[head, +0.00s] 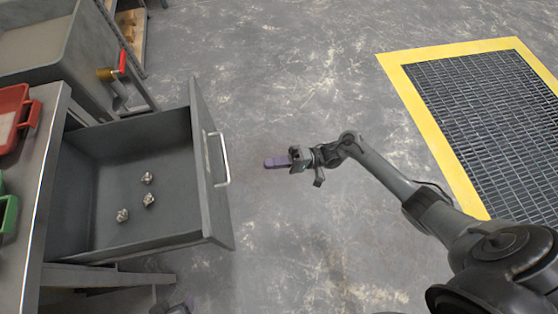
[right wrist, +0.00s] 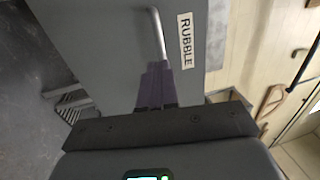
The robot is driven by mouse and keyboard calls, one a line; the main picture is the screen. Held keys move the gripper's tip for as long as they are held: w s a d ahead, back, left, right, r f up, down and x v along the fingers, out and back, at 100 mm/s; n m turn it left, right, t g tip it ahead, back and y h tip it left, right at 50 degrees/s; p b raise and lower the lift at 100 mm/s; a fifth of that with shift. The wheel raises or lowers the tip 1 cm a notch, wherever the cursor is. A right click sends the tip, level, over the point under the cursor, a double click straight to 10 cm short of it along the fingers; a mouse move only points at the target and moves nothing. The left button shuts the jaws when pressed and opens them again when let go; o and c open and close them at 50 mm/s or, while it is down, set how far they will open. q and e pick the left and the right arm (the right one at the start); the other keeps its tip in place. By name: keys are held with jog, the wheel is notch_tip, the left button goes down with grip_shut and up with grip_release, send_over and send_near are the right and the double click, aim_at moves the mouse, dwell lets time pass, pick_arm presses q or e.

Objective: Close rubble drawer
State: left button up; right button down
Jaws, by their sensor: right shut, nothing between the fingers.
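The rubble drawer (head: 105,232) is pulled out at the left in the head view, with several grey rubble pieces, one near its middle (head: 148,200). Its front panel (head: 212,190) faces right and carries a pale bar handle (head: 221,160). In the right wrist view the panel (right wrist: 110,40) shows a RUBBLE label (right wrist: 187,40) and the handle (right wrist: 158,35). My right gripper (head: 268,163) is shut and empty, its purple fingers pointing at the panel, with a gap to the handle in the head view. It also shows in the right wrist view (right wrist: 155,70). My left gripper is not clearly visible; only a dark part shows at the bottom edge.
A bench edge (head: 45,190) with red (head: 14,115) and green tubs (head: 6,213) stands at the left. A grey sink (head: 50,50) with a red-handled tap (head: 122,62) is behind. A yellow-framed floor grate (head: 490,110) lies at the right. The floor between is clear.

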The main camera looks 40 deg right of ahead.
jog(key=b+x, duration=0.1)
jog(key=x, duration=0.9)
jog(key=shift+b, duration=0.35)
jog(key=shift+a, duration=0.15)
